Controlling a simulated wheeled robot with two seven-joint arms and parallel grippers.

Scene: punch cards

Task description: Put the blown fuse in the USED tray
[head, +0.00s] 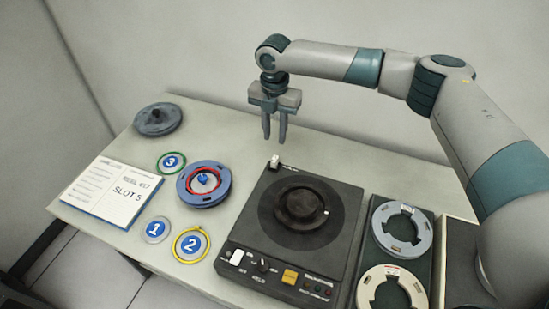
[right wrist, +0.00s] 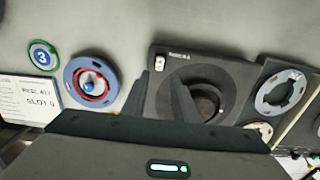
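I can make out no fuse and no tray marked USED in either view. My right gripper (head: 274,138) hangs fingers-down above the back of the table, behind the black machine (head: 242,245). Its two fingers are apart with nothing between them. In the right wrist view the fingers of the right gripper (right wrist: 158,85) also stand apart, in front of the machine (right wrist: 240,72). A dark round hub (head: 302,205) sits on the machine's turntable. My left gripper is not in view.
A blue ring with a red inner ring (head: 190,195) lies left of the machine. Discs numbered 1 (head: 155,229), 2 (head: 190,244) and 3 (head: 169,162) lie near a "SLOT 5" card (head: 110,192). A dark reel (head: 158,119) is behind. Grey (head: 402,229) and cream (head: 391,291) rings lie right.

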